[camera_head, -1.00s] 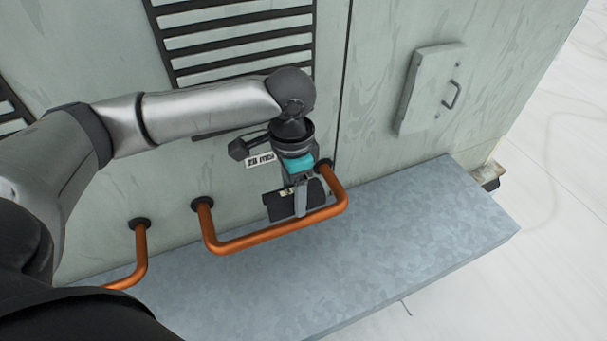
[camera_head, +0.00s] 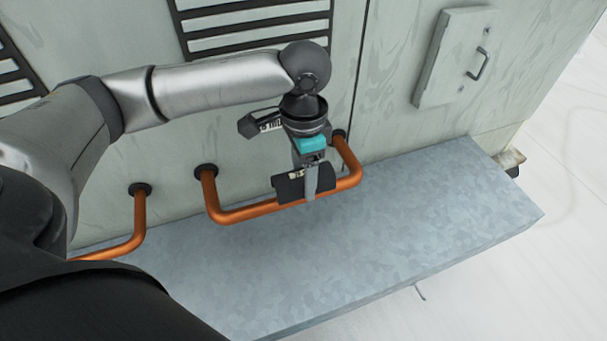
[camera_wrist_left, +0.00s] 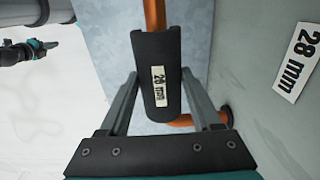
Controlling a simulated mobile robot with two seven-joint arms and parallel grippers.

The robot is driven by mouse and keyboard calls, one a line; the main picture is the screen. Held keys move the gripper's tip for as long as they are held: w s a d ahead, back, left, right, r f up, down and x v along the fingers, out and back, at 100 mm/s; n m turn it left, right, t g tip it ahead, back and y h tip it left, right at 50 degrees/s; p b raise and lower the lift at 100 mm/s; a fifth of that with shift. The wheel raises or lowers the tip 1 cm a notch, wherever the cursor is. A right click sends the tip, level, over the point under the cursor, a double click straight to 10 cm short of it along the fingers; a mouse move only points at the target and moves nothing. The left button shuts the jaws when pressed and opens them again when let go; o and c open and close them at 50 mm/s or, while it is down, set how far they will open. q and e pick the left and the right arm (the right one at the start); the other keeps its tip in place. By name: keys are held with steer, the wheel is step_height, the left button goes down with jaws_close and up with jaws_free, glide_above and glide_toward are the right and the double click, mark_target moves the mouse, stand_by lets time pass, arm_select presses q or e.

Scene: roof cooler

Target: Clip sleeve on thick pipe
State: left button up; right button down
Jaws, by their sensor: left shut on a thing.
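My left gripper (camera_head: 312,188) is shut on a dark half-round sleeve (camera_head: 288,187), holding it lengthwise along the front run of the orange copper pipe (camera_head: 240,214). In the left wrist view the sleeve (camera_wrist_left: 157,60) sits between the two fingers, with a "28 mm" label facing the camera. The pipe (camera_wrist_left: 154,14) comes out past its far end and shows again at lower right. The sleeve covers part of the pipe; I cannot tell whether it is seated around it. A teal and dark part at the wrist view's left edge looks like my right gripper (camera_wrist_left: 40,48).
A second copper pipe (camera_head: 139,222) stands to the left. A galvanized ledge (camera_head: 400,230) lies under the pipes. The wall carries a vent grille (camera_head: 250,28), a panel with a handle (camera_head: 455,58) and a "28 mm" label (camera_wrist_left: 298,62). The ledge's right part is clear.

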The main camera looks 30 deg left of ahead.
arm_select(q)
steer(key=shift+p, duration=0.8)
stand_by(0.4)
steer(key=shift+f, duration=0.25)
steer(key=shift+f+b, duration=0.3)
steer(key=shift+f, duration=1.65)
steer(key=o, duration=1.5)
steer(key=shift+o, duration=0.2)
steer(key=shift+r, duration=0.1)
step_height(320, 180, up, 15)
steer(key=p, duration=0.1)
steer(key=shift+p, duration=0.3)
